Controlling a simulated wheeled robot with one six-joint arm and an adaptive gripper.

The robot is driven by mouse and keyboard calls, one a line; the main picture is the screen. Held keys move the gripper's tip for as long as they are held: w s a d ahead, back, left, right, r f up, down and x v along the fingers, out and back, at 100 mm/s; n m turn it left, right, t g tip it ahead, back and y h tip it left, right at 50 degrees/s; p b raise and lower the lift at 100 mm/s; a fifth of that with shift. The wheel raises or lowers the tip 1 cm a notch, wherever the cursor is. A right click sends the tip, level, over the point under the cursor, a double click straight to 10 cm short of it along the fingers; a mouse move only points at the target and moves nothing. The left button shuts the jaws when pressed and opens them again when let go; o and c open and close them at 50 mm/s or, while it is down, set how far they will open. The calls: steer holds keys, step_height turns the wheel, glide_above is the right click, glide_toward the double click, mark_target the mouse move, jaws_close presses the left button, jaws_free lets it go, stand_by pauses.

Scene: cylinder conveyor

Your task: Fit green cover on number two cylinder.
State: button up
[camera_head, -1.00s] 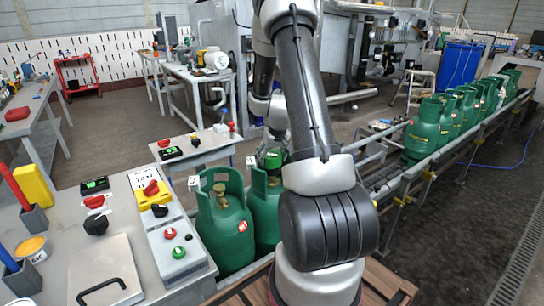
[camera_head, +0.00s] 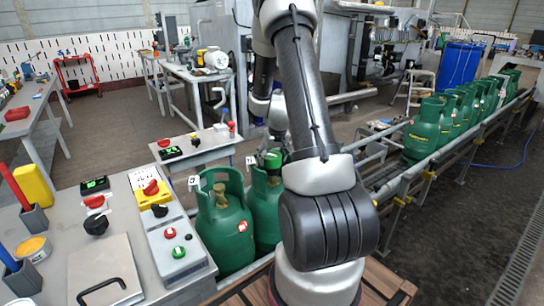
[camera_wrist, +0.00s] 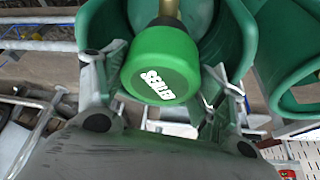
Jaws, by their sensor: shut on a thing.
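My gripper (camera_wrist: 165,95) is shut on the round green cover (camera_wrist: 160,72), which has white lettering on its face. In the wrist view, a brass valve (camera_wrist: 169,8) shows directly behind the cover's upper edge, within a green cylinder's collar (camera_wrist: 234,35). Whether the cover touches or sits on the valve cannot be told. In the head view, the cover (camera_head: 271,158) is at the top of the rear green cylinder (camera_head: 265,207), by a small numbered tag (camera_head: 250,160) too blurred to read surely. My arm hides that cylinder's right side.
Another green cylinder (camera_head: 224,225) with an exposed brass valve stands in front, close to the left. A control bench (camera_head: 120,225) borders it. Several green cylinders (camera_head: 460,110) line the conveyor (camera_head: 440,160) on the right.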

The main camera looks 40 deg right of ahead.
mark_target(272, 165)
steer(key=shift+f, duration=2.2)
steer(key=o, duration=0.9)
steer(key=shift+r, duration=0.1)
steer(key=v, duration=1.1)
steer(key=shift+s+a+r, duration=0.1)
steer(key=shift+s+r, duration=0.05)
steer(key=shift+r, duration=0.2)
